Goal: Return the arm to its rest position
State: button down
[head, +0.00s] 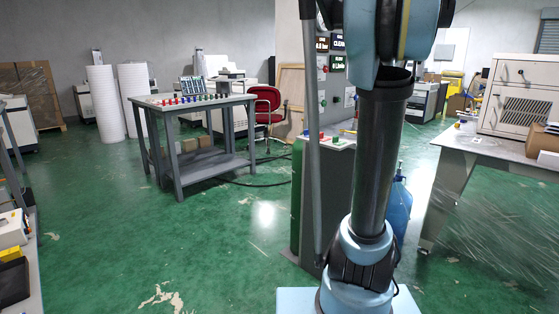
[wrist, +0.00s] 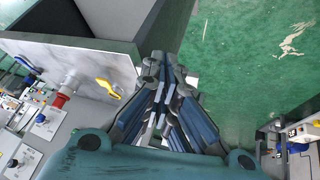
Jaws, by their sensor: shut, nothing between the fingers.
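My gripper (wrist: 162,62) shows in the wrist view, with its dark blue fingers drawn together. It is shut with nothing between the fingers, and its tips lie beside the corner of a grey box-like piece (wrist: 105,58). In the head view my arm stands upright right of the middle, with a dark tube-like link rising from a light blue base. The arm's upper part runs out of the top of that view, and my gripper is not seen there.
In the head view, a grey table (head: 195,104) with coloured buttons stands at left, a red chair (head: 267,104) behind it. A grey cabinet (head: 330,190) and a blue bottle (head: 399,205) stand close by my arm. A workbench (head: 480,150) is at right. Green floor (head: 220,250) is open at front left.

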jog(key=s+a+f+m+g, duration=0.1)
jog(key=s+a+f+m, duration=0.1)
jog(key=s+a+f, duration=0.2)
jog(key=s+a+f+m+g, duration=0.1)
jog(key=s+a+f, duration=0.4)
jog(key=s+f, duration=0.5)
jog(key=s+a+f+m+g+h, duration=0.1)
jog(key=s+a+f, duration=0.3)
jog(key=s, duration=1.3)
notch_tip(320, 180, down, 3)
jog(key=shift+s+a+r+m+g, duration=0.1)
jog(key=shift+s+a+m+g, duration=0.1)
jog(key=shift+m+g, duration=0.55)
